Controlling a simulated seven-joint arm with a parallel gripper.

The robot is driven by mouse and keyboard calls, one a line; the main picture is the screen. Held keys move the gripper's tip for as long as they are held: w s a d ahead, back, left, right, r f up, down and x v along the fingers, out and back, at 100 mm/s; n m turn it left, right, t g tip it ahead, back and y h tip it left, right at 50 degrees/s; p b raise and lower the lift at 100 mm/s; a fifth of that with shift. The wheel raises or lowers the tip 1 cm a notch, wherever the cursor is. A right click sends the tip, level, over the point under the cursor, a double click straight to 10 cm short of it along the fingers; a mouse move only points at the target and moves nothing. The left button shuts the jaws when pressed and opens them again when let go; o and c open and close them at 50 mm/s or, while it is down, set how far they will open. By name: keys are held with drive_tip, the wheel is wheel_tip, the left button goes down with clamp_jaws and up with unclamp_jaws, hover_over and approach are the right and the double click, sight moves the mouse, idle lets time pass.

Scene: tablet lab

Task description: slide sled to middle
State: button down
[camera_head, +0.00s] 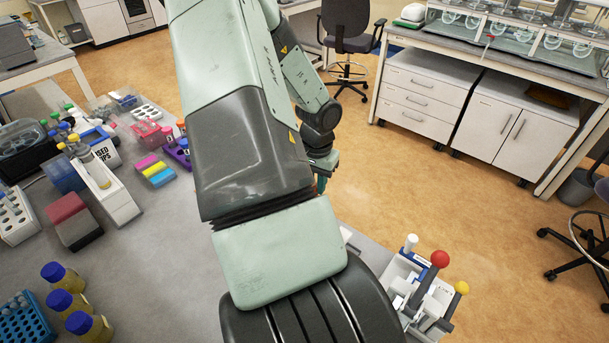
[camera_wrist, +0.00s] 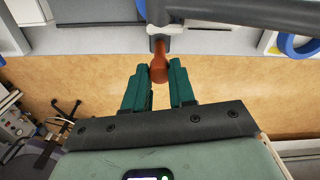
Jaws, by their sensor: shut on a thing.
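In the wrist view, my gripper (camera_wrist: 162,75) has its two green fingers on either side of a small orange-red handle (camera_wrist: 159,66) and is shut on it. The handle hangs from a dark and white mount (camera_wrist: 161,38) under a thick dark bar (camera_wrist: 240,14). I cannot tell for sure which part is the sled. In the head view, my arm covers the middle, and only a little of my gripper (camera_head: 323,167) shows at the arm's right edge. The handle is too small to make out clearly there.
A white device with a red-knobbed lever (camera_head: 440,259) and a yellow knob (camera_head: 461,287) stands at the bench's right edge. Racks, bottles (camera_head: 62,275) and boxes crowd the left of the bench (camera_head: 165,260). A blue ring (camera_wrist: 297,46) shows at right in the wrist view.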

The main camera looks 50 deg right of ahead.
drive_tip(key=s, duration=0.4)
drive_tip(key=shift+s, duration=0.25)
drive_tip(key=c, duration=0.9)
unclamp_jaws()
drive_tip(key=shift+r, duration=0.15)
wheel_tip(320, 180, up, 11)
drive_tip(key=shift+f, duration=0.2)
